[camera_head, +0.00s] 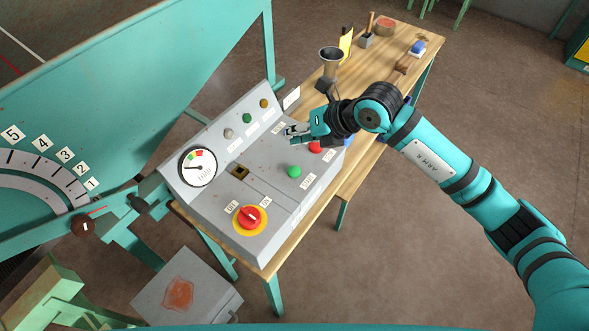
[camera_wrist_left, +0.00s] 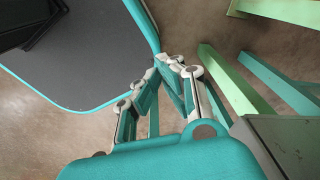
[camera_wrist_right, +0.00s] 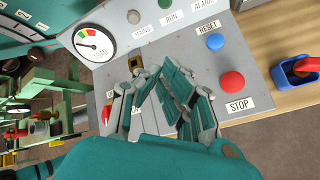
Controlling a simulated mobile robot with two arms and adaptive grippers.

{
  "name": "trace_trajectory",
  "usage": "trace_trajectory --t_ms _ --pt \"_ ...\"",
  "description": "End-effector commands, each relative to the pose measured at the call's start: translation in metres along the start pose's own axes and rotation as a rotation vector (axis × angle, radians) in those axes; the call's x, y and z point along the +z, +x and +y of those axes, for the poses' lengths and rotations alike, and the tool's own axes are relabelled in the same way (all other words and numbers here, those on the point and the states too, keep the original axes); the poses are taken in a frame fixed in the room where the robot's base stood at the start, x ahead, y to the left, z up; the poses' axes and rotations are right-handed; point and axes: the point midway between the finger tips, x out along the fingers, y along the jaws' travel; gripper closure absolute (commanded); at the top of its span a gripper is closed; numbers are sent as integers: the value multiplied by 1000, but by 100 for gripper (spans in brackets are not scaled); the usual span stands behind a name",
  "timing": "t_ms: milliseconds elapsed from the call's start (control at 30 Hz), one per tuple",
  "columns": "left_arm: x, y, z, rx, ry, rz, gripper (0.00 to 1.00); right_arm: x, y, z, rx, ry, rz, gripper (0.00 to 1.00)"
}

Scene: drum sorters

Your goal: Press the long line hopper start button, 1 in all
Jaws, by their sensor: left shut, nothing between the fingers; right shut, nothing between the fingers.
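The grey control console (camera_head: 215,205) stands on a wooden bench. A green round button (camera_head: 294,171) sits on its sloping face; its nearby label is too small to read surely. A red button (camera_head: 316,147) is further back; in the right wrist view the red button (camera_wrist_right: 232,82) is labelled STOP, beside a blue button (camera_wrist_right: 215,42) labelled RESET. My right gripper (camera_head: 291,134) is shut and empty above the console, behind the green button in the head view. In the right wrist view its fingers (camera_wrist_right: 152,72) hide the green button. My left gripper (camera_wrist_left: 168,63) is shut and empty, away from the console.
The console also carries a gauge (camera_head: 197,166), several lamps and a red rotary switch (camera_head: 249,217) on yellow. A funnel (camera_head: 330,62) and small items stand on the bench (camera_head: 390,84) behind.

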Motion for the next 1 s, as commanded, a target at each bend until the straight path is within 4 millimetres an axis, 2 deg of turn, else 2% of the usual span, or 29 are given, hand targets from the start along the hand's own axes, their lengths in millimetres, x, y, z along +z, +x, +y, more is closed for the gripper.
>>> trace_trajectory --t_ms 200,600,1000 --pt "4 16 -6 -8 -1 -3 100 -13 17 -13 -2 1 2 100" --pt "8 53 -6 -8 -3 -3 100 -40 55 -40 -1 0 1 100" --pt "8 56 -6 -8 -2 -4 100 -43 58 -43 -1 0 1 100"
